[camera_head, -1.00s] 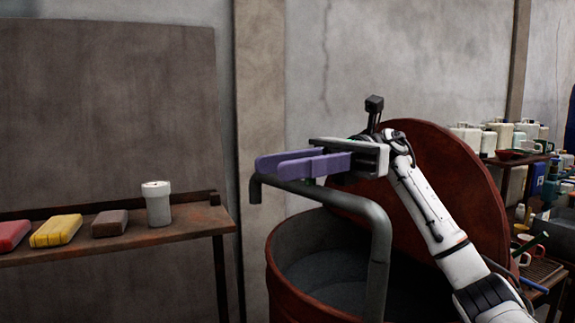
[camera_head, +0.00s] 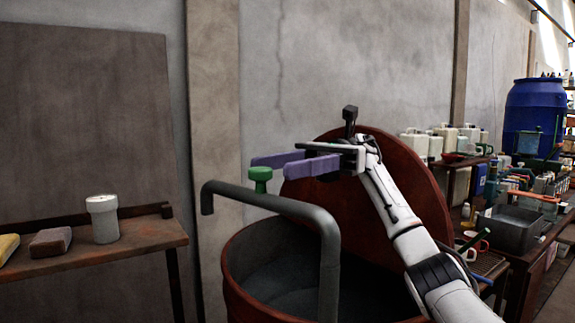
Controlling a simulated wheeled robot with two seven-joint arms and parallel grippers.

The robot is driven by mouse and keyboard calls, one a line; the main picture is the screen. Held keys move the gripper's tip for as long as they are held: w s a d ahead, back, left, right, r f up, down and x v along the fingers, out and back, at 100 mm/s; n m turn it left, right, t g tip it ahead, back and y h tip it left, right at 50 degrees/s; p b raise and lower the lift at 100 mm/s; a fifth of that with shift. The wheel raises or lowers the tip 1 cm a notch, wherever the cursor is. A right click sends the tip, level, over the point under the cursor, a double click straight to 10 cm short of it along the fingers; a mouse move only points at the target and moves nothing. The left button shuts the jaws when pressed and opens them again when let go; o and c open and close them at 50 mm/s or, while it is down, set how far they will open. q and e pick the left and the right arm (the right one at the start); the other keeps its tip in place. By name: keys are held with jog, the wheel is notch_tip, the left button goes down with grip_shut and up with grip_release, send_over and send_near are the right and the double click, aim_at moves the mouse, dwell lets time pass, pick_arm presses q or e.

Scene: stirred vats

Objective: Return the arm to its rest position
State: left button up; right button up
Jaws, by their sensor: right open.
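My right gripper (camera_head: 284,164) is open, its two purple fingers apart and pointing left. It hangs in the air in front of the raised red lid of the vat (camera_head: 412,180), above the bent grey pipe (camera_head: 300,208). A green knob (camera_head: 260,178) stands on the pipe, just below the fingertips; I cannot tell whether they touch, but nothing shows held between the fingers. The red vat (camera_head: 235,285) stands open below, with dark grey contents. My left gripper is not in view.
A wooden shelf (camera_head: 120,243) at left carries a white container (camera_head: 102,218), a brown block (camera_head: 50,241) and a yellow block (camera_head: 8,246). At right, a crowded bench holds jugs, a grey basin (camera_head: 512,230) and a blue barrel (camera_head: 535,115).

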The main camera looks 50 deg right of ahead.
jog(key=shift+d, duration=0.55)
